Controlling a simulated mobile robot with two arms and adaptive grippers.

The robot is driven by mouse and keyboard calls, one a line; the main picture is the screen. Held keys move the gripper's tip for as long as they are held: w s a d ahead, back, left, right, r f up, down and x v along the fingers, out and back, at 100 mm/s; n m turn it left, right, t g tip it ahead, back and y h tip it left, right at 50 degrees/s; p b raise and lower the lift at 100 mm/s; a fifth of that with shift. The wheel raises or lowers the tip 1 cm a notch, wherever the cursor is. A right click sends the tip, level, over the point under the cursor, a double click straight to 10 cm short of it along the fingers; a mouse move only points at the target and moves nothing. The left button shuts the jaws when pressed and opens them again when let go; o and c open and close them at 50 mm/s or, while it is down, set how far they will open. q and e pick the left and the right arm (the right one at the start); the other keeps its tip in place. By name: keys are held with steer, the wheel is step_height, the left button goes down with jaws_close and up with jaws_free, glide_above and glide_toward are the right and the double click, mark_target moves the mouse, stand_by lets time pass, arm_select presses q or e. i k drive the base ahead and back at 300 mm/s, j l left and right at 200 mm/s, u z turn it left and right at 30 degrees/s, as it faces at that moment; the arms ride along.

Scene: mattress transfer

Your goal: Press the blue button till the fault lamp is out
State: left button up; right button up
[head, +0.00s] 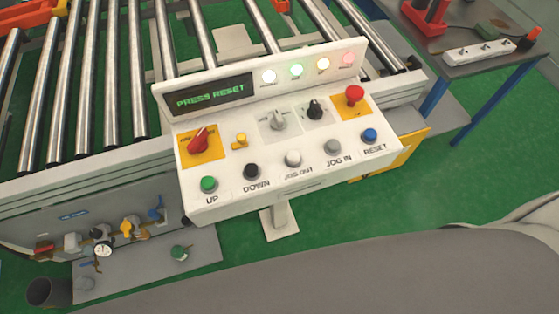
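The blue button (369,136) sits at the right end of the lower button row on the white control panel (295,203), with the label RESET below it. A row of lamps runs along the top right of the panel. The rightmost lamp (348,59) looks pale pink; its label is too small to read, and I cannot tell if it is the fault lamp or if it is lit. The lamps beside it glow white, green and warm white. The display (211,96) reads PRESS RESET in green. Neither of my grippers is in view.
The panel also carries UP (208,184), DOWN and JOG buttons, a red mushroom button (354,95) and a red rotary switch (198,139). A roller conveyor (106,75) lies behind. A table (478,66) with a power strip stands at the upper right. Green floor is free right of the panel.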

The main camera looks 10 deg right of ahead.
mark_target(369, 135)
steer(key=z, duration=1.25)
